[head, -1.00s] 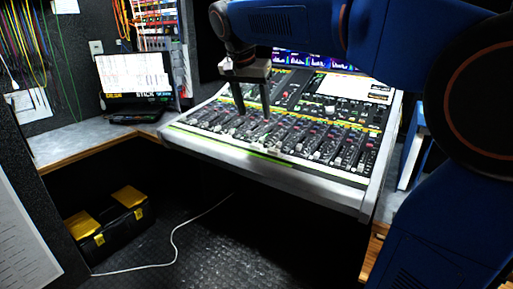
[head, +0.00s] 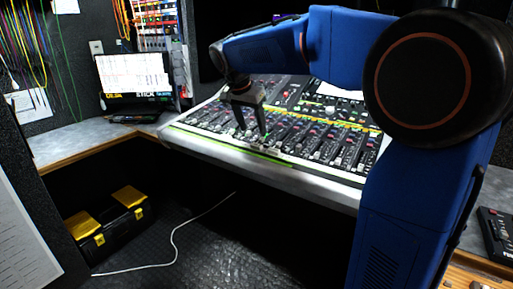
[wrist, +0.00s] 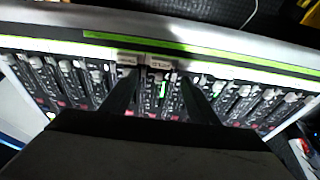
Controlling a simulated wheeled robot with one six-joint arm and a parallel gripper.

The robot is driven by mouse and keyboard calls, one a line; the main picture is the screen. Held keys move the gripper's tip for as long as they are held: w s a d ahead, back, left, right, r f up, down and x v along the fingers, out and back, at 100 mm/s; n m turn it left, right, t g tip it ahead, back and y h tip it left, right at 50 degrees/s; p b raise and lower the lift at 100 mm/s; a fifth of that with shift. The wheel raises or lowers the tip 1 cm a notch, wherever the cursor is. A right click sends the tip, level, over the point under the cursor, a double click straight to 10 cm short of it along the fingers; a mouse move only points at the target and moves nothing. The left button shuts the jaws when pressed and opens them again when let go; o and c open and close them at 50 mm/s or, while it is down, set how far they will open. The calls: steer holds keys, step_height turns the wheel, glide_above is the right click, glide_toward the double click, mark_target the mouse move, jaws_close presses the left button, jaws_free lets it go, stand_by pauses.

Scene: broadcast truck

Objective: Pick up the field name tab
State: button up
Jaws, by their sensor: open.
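Two small pale name tabs lie side by side on the front strip of the mixing console, one (wrist: 130,58) near the left finger and one (wrist: 161,60) in line with the gap between the fingers in the wrist view. Their lettering is too small and blurred to tell which is the field name tab. In the head view the tabs are a tiny pale patch (head: 267,147) at the console's front edge. My gripper (head: 252,131) is open and empty, pointing down over the faders just behind the tabs. Its fingertips also show in the wrist view (wrist: 159,77). I cannot tell their height above the surface.
The mixing console (head: 205,143) has rows of faders and knobs under the gripper. A laptop (head: 135,80) stands on the left counter (head: 65,145). A black and yellow toolbox (head: 110,225) and a white cable (head: 175,245) are on the floor.

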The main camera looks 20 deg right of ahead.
mark_target(257, 144)
steer(key=shift+a+x, duration=0.15)
steer(key=shift+x, duration=1.5)
steer(key=shift+a+x, duration=0.15)
steer(key=shift+x, duration=1.55)
steer(key=shift+s+f, duration=0.15)
steer(key=c, duration=1.1)
